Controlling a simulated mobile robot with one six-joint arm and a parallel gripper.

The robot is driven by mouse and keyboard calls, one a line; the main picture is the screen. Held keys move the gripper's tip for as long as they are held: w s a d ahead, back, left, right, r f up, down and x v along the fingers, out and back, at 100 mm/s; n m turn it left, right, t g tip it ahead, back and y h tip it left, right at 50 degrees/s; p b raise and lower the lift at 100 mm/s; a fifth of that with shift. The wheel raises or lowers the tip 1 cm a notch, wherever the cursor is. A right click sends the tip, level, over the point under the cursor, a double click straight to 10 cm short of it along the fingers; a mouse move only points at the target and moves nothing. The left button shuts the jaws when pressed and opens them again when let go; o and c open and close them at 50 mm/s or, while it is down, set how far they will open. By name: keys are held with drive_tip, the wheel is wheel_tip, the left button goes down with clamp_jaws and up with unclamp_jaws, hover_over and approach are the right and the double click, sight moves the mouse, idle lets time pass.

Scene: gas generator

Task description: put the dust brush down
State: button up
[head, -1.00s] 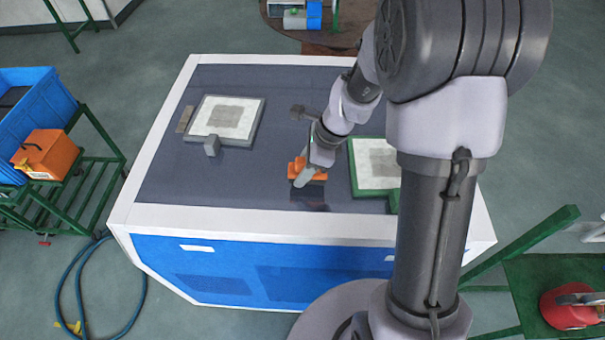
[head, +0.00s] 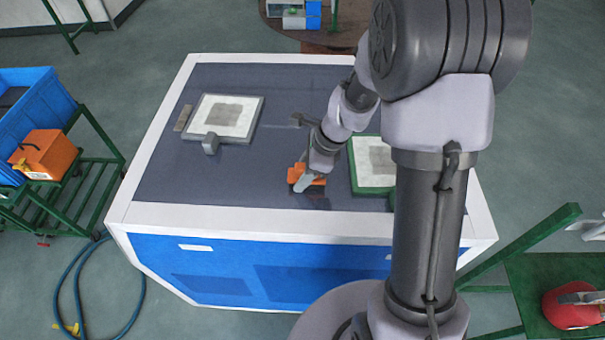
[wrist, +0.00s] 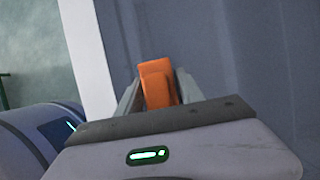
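The dust brush (head: 299,172) shows as a small orange shape at the fingertips of my gripper (head: 304,184), low over the dark top of the white-edged workbench (head: 240,215). In the wrist view, its orange part (wrist: 158,83) stands between the two grey fingers of my gripper (wrist: 157,90), which close in on both sides of it. The bristles cannot be made out. I cannot tell whether the brush touches the bench top.
A grey-framed plate (head: 225,116) lies left on the bench; a green-framed plate (head: 373,160) lies close right of my gripper, partly behind my arm. A dark tool (head: 303,119) lies behind. The bench top left of the brush is clear. A green cart (head: 85,190) stands at left.

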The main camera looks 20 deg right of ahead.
drive_tip(key=shift+s+f, duration=0.4)
drive_tip(key=shift+f, duration=0.15)
drive_tip(key=shift+n+h, duration=0.3)
drive_tip(key=shift+n, duration=0.5)
drive_tip(key=p+v, duration=0.1)
drive_tip(key=v, duration=0.4)
drive_tip(key=a+p+v, duration=0.1)
drive_tip(key=v, duration=0.4)
drive_tip(key=p+v, duration=0.1)
drive_tip(key=v, duration=0.4)
drive_tip(key=shift+w+a+r, duration=0.25)
drive_tip(key=shift+r, duration=0.2)
drive_tip(key=s+a+r+n+t+h, duration=0.1)
drive_tip(key=s+a+r+n+t, duration=0.15)
drive_tip(key=s+r+n, duration=0.45)
drive_tip(key=s+a+r+n+t+h, duration=0.1)
drive_tip(key=s+a+r+n+t, duration=0.2)
drive_tip(key=s+n, duration=0.7)
wheel_tip(320, 180, down, 25)
drive_tip(key=m+g+b, duration=0.1)
drive_tip(key=b, duration=2.5)
drive_tip(key=shift+a+f, duration=0.15)
drive_tip(key=shift+a, duration=0.2)
drive_tip(key=shift+s, duration=0.1)
